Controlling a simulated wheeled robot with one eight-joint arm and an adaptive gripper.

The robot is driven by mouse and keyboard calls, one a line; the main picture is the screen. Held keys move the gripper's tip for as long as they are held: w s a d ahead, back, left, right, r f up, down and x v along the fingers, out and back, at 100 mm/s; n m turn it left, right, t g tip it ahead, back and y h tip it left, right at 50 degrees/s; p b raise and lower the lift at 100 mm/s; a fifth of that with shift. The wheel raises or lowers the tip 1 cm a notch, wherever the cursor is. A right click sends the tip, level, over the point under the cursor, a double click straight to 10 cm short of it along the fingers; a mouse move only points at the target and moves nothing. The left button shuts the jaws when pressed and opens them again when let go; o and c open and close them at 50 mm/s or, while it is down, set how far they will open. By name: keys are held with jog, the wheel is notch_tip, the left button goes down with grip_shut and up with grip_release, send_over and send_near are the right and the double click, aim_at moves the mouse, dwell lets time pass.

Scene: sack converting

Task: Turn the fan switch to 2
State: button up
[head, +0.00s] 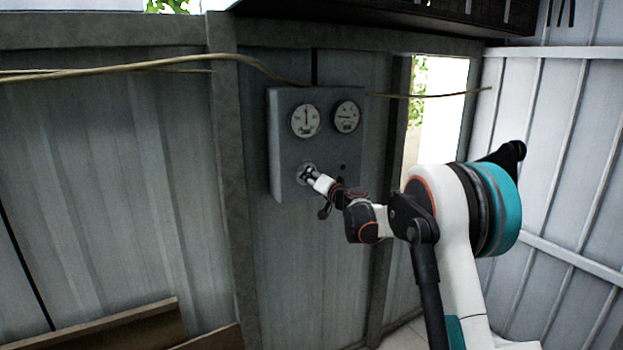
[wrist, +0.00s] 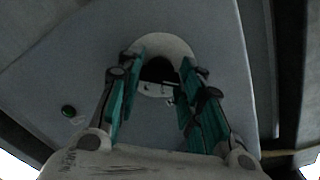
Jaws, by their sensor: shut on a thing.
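A grey panel box (head: 282,160) is fixed to the corrugated wall. The fan switch sits low on its left side, a dark knob (wrist: 158,70) on a pale round plate (wrist: 165,43) in the wrist view. My gripper (head: 308,174) reaches the box from the right and covers most of the switch in the head view. In the wrist view my gripper (wrist: 160,76) has its teal-padded fingers on both sides of the knob, shut on it. The marks on the plate are too small and dark to read, so I cannot tell the knob's setting.
Two round gauges, left (head: 306,120) and right (head: 347,116), sit above on the box. A small green button (wrist: 68,111) is beside the switch. A cable (head: 150,63) runs along the wall. Brown boards (head: 130,330) lie at the lower left.

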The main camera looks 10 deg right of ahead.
jog(key=m, duration=0.7)
jog(key=shift+p, duration=0.3)
jog(key=m, duration=0.6)
jog(key=shift+m, duration=0.3)
jog(key=o, duration=1.1)
jog(key=v, duration=1.2)
